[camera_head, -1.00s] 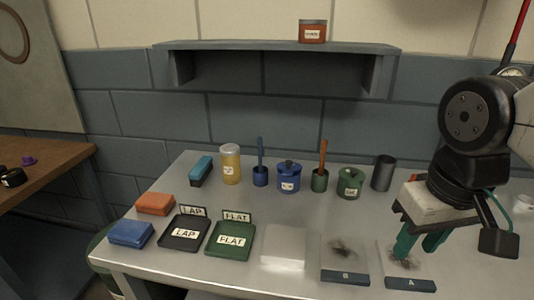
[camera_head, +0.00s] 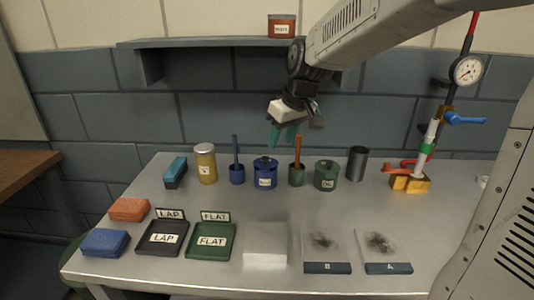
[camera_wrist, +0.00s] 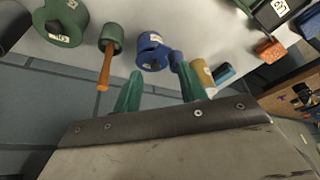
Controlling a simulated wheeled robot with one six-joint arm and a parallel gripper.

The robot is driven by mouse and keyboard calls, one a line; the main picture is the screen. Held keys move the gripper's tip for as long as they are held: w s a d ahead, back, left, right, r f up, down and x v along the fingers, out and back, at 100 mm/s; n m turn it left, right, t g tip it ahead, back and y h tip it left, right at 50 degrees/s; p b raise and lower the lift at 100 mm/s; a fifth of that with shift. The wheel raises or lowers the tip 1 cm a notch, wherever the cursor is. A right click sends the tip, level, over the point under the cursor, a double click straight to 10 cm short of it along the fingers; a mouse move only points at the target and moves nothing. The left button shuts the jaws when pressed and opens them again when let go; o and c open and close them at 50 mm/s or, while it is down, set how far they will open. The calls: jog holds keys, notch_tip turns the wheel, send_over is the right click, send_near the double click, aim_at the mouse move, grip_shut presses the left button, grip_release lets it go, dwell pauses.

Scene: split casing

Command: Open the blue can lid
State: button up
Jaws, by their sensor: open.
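The blue can (camera_head: 265,175) stands upright on the table, with its blue lid (camera_head: 265,162) on top and a white label on its front. It also shows in the wrist view as the blue can (camera_wrist: 151,52), beyond and between the fingertips. My gripper (camera_head: 284,140) has green fingers and is open and empty. It hangs in the air above the back of the table, over the blue can and slightly to its right in the head view. The fingers touch nothing.
A green cup (camera_head: 296,178) with an orange-handled brush stands right of the can; a blue cup (camera_head: 237,175) with a brush stands left. A green can (camera_head: 326,176), dark cylinder (camera_head: 357,163) and yellow jar (camera_head: 205,163) stand nearby. A shelf (camera_head: 200,42) hangs behind. The front holds trays.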

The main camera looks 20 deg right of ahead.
send_near(265, 157)
jog(key=shift+n+t, duration=0.3)
jog(key=x, duration=0.7)
jog(key=shift+s+f, duration=0.15)
jog(key=shift+f, duration=0.35)
grip_shut()
